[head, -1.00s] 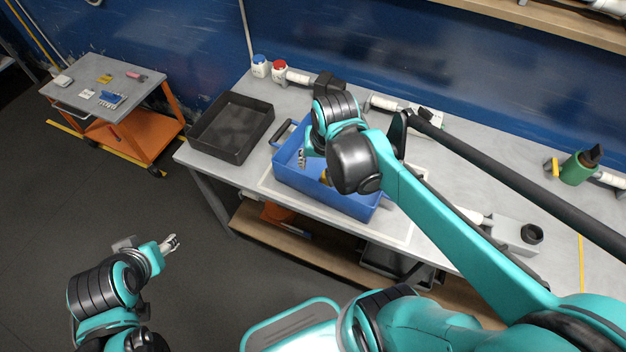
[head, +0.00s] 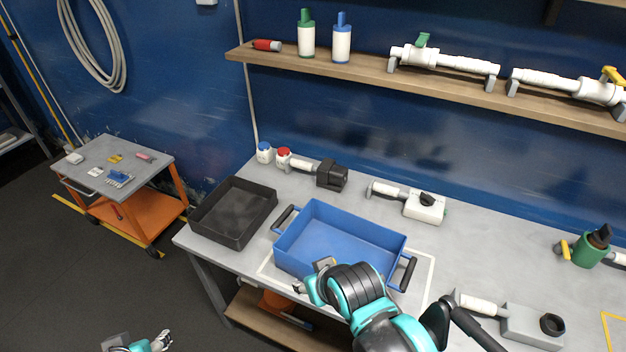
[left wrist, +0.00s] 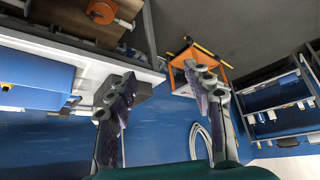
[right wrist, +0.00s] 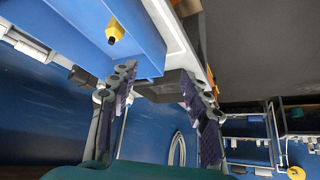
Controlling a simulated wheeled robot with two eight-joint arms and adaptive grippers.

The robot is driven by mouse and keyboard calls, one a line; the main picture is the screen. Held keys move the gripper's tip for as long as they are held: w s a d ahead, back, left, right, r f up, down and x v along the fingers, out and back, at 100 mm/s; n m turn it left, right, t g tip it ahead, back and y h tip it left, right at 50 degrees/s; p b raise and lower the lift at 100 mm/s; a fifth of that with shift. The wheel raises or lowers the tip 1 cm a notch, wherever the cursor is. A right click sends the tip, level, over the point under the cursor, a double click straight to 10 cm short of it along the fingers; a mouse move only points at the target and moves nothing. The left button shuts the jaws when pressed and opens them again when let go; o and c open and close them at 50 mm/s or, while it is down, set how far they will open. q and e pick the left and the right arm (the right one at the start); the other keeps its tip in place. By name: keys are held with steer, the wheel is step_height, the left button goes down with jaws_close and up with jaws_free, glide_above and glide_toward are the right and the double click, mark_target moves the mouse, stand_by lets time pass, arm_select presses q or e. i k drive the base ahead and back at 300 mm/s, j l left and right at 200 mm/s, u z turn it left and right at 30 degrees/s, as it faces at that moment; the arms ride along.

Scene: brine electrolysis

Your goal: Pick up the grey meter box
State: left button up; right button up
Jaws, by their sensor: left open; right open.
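A grey box with a round black part on top (head: 532,325) lies on the bench at the lower right of the head view, with a white pipe at its left; I cannot tell whether it is the meter box. My right gripper (head: 305,286) is at the front wall of the blue crate, well left of that box. In the right wrist view it is open and empty (right wrist: 158,82). My left gripper (head: 160,342) is low at the bottom left, away from the bench. In the left wrist view it is open and empty (left wrist: 165,85).
A white box (head: 425,208) and a black box (head: 332,175) stand behind. An orange trolley (head: 140,205) stands at the left. A shelf (head: 370,72) hangs above.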

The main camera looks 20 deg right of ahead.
mark_target(526, 326)
steer(key=z, duration=2.7)
steer(key=i+l+u, duration=0.1)
steer(key=l, duration=0.2)
steer(key=i+l+u, duration=0.1)
steer(key=i+l, duration=0.15)
steer(key=i+l+u, duration=0.1)
steer(key=l, duration=0.35)
steer(key=i+l+u, duration=0.1)
steer(key=l, duration=0.25)
steer(key=i+l, duration=0.2)
steer(key=l, duration=0.15)
steer(key=i+l+u, duration=0.15)
steer(key=l, duration=0.2)
